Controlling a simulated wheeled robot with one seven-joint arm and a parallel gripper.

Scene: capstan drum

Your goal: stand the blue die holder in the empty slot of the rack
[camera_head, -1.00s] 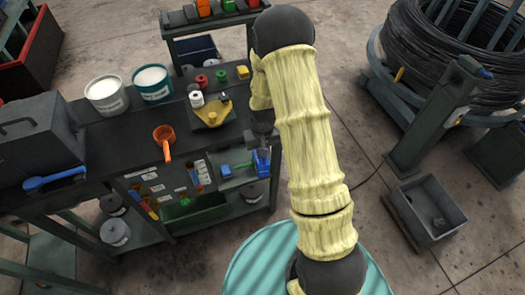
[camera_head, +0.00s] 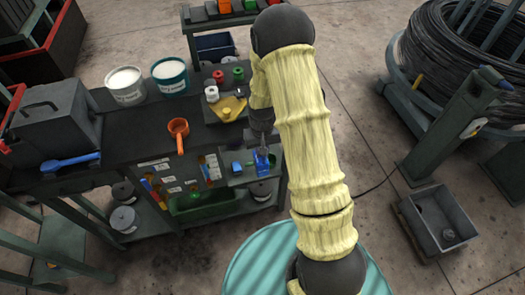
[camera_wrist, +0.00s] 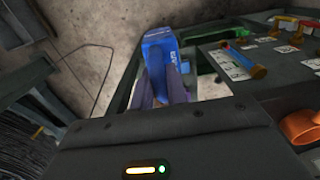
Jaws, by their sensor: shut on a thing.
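The blue die holder (camera_head: 262,163) is in my gripper (camera_head: 262,150), at the right end of the dark workbench. In the wrist view my gripper (camera_wrist: 163,95) is shut on the blue die holder (camera_wrist: 163,58), whose far end sticks out beyond the fingers. Coloured blocks, orange and green, stand in a dark rack (camera_head: 222,17) at the top of the head view. The picture cuts this rack off, and I cannot make out its empty slot.
An orange ladle (camera_head: 178,130), two buckets and a grey toolbox (camera_head: 50,125) occupy the benchtop.

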